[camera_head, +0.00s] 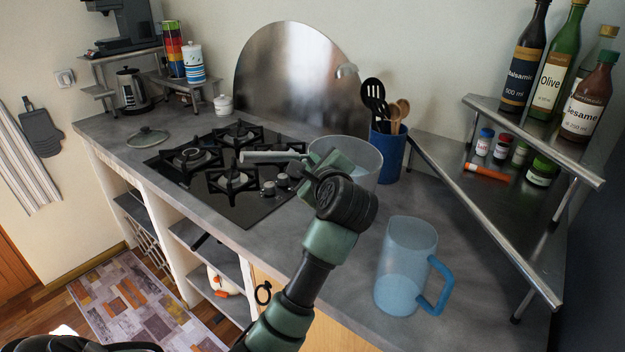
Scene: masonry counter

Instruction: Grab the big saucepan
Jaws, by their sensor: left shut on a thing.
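The big saucepan (362,162) is a wide, pale grey pot right of the hob, with a long grey handle pointing left over the hob's right side. My left gripper (328,165) is at the saucepan's near left side, close to where the handle meets the rim, and is shut on it. The gripper and wrist hide the near part of the pot, and the fingertips are hard to make out. I cannot tell whether the pot's base touches the counter. My right gripper is not in view.
A black gas hob (225,172) lies behind and left. A blue-handled jug (405,262) stands near the front right. A blue utensil holder (390,150) is close behind the saucepan. A metal rack (480,200) with bottles stands right. A glass lid (147,137) lies left on the counter.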

